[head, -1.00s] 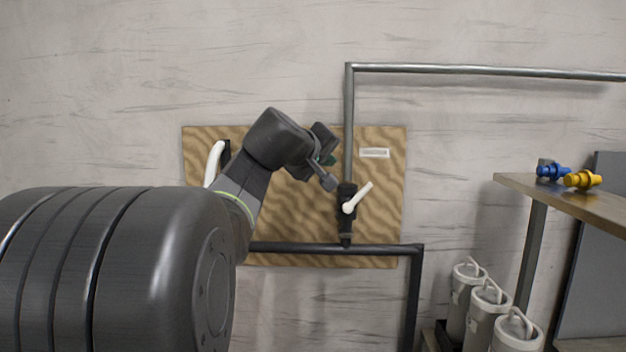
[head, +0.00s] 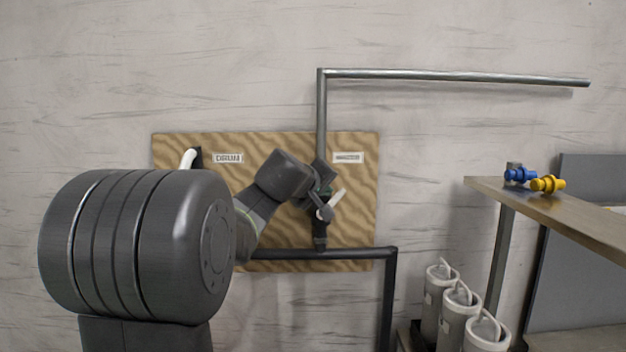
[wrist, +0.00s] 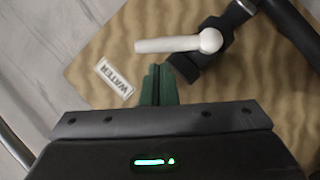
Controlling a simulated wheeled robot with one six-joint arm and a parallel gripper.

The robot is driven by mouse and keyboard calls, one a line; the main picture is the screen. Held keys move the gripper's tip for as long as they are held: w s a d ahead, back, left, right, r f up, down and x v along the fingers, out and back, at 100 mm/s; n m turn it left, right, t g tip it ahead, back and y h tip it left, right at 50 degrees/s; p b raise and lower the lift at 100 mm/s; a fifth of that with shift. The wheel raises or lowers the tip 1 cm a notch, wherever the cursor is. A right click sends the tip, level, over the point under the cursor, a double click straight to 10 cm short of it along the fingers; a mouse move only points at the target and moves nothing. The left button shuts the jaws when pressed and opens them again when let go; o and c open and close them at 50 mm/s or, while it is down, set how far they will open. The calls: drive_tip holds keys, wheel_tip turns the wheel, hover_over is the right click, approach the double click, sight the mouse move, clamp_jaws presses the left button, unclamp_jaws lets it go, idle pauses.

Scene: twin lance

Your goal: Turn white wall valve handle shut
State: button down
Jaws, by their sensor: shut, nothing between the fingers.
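The white valve handle (head: 337,198) sits on a black valve on the upright pipe. It points up and to the right, tilted from the pipe. My gripper (head: 326,208) overlaps the valve in the head view and hides part of it. In the wrist view the handle (wrist: 170,44) lies across the top, with its round hub at the right end. My gripper's green fingers (wrist: 160,86) are shut together and empty. Their tips are just below the handle in that picture, and I see no clear contact.
A WATER label (wrist: 114,79) is on the wooden board (head: 358,200). A second white handle (head: 188,160) is near the DRUM label (head: 228,158). A dark pipe (head: 350,253) runs below. A table (head: 560,212) with blue and yellow fittings and several grey canisters (head: 458,310) stand right.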

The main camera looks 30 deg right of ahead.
sight(341, 197)
drive_tip(key=shift+d+f, duration=0.35)
drive_tip(key=shift+d, duration=0.05)
drive_tip(key=shift+s+d+p, duration=0.1)
drive_tip(key=shift+s+p, duration=0.05)
drive_tip(key=shift+p, duration=0.15)
drive_tip(key=shift+s+d+m+y+p, duration=0.1)
drive_tip(key=shift+d+m+y+p, duration=0.15)
drive_tip(key=shift+m+y+p, duration=0.15)
drive_tip(key=shift+s+d+f, duration=0.1)
drive_tip(key=shift+d, duration=0.05)
drive_tip(key=shift+s+d+f+p, duration=0.3)
drive_tip(key=shift+s+d+p, duration=0.05)
drive_tip(key=shift+d+p, duration=0.25)
drive_tip(key=shift+s+d+f+m+y+p, duration=0.15)
drive_tip(key=shift+d+f+m+y+p, duration=0.1)
drive_tip(key=shift+m+y+p, duration=0.2)
drive_tip(key=shift+s+d+f+b, duration=0.15)
drive_tip(key=shift+d+f+b, duration=0.15)
drive_tip(key=shift+f, duration=0.2)
drive_tip(key=shift+s+d+f+b, duration=0.15)
drive_tip(key=shift+d+f+b, duration=0.15)
drive_tip(key=shift+f, duration=0.15)
drive_tip(key=shift+d+f, duration=0.1)
